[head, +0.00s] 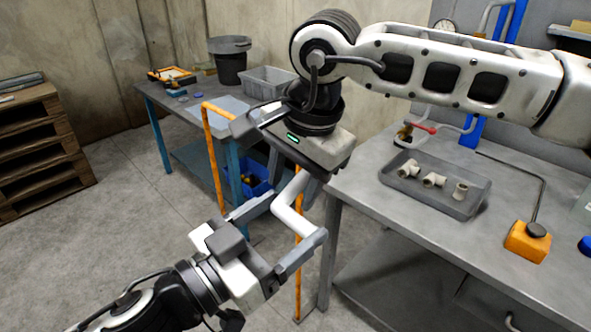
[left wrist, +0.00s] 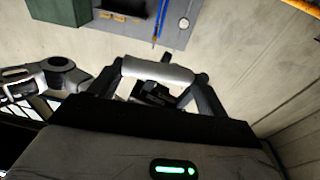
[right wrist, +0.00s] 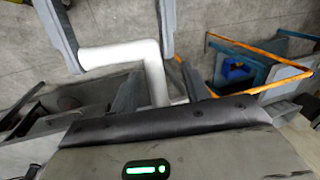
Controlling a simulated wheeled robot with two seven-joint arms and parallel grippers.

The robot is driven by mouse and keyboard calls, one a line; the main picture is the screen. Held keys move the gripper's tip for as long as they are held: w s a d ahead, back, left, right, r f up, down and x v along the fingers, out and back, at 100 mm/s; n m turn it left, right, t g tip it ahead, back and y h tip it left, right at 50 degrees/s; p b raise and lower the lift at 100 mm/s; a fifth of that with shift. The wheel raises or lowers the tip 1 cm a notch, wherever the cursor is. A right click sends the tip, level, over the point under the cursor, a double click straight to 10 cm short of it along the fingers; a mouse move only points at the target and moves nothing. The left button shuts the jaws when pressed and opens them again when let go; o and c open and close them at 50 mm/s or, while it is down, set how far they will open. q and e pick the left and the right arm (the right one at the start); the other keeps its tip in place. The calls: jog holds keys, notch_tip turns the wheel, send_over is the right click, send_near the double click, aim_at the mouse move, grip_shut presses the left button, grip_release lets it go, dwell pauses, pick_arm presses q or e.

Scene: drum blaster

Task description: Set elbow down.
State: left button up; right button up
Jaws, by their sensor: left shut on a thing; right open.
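A white elbow pipe (head: 284,208) hangs in the air in front of the tables in the head view. My left gripper (head: 292,220) is shut on one leg of it; that leg spans the fingers in the left wrist view (left wrist: 157,72). My right gripper (head: 297,176) comes from above and is open. In the right wrist view the elbow's other leg (right wrist: 155,80) lies between the right fingers (right wrist: 157,90), with some room beside it; whether either finger touches it I cannot tell.
A grey tray (head: 398,186) with several pale fittings stands on the right table (head: 390,222), with an orange block (head: 527,240) beside it. An orange frame (head: 212,150) and a blue-legged table (head: 165,140) stand behind. Wooden pallets (head: 40,150) are at left.

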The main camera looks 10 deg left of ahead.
grip_shut()
pick_arm(q)
jog(key=o, duration=1)
